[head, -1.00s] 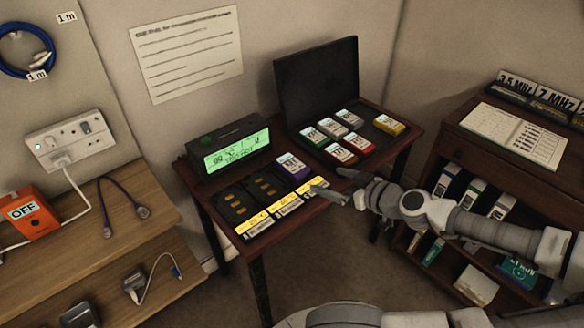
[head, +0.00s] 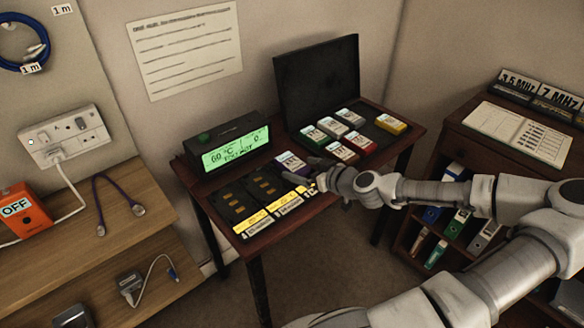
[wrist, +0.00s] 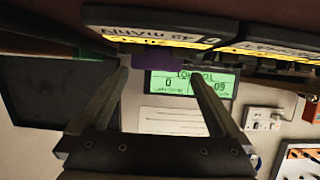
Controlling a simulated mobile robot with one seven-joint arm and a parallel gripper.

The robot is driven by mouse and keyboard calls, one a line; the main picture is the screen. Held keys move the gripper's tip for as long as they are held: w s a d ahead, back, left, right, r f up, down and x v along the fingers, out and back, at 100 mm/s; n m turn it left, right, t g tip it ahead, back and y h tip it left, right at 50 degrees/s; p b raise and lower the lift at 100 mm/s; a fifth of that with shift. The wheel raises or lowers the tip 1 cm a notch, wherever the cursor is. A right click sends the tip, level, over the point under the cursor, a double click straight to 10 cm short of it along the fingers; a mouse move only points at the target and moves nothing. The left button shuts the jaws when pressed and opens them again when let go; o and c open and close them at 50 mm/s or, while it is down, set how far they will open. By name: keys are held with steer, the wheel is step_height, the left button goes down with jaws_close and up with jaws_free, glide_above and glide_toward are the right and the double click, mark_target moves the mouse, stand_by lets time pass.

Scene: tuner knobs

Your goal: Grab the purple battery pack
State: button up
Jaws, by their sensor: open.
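The purple battery pack (head: 289,161) has a white label and sits in the rightmost bay of the black charger (head: 226,205) on the dark red table. Its front part is partly hidden by my gripper (head: 311,175) in the head view. My gripper is open and empty, just to the front right of the pack. In the wrist view, which is upside down, a dark purple edge (wrist: 140,62) of the pack shows beyond the fingertips of my gripper (wrist: 160,78). The fingers look apart from it, though the exact gap is hard to judge.
Yellow-topped labels (head: 268,217) line the charger's front edge. A green-lit display (head: 235,150) stands behind it. An open black case (head: 318,85) holds several coloured packs to the right. A wooden shelf (head: 120,195) is at left, a bookcase (head: 455,135) at right.

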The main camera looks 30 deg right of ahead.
mark_target(291, 162)
steer(key=shift+d+r+b+x, duration=0.15)
steer(key=shift+b+x, duration=0.2)
steer(key=shift+x, duration=1)
steer(key=shift+d+r+b+x, duration=0.1)
steer(key=shift+b+x, duration=0.25)
steer(key=shift+x, duration=1)
steer(key=shift+w, duration=0.15)
steer(key=c, duration=1.4)
steer(key=shift+c, duration=0.5)
steer(key=shift+r, duration=0.15)
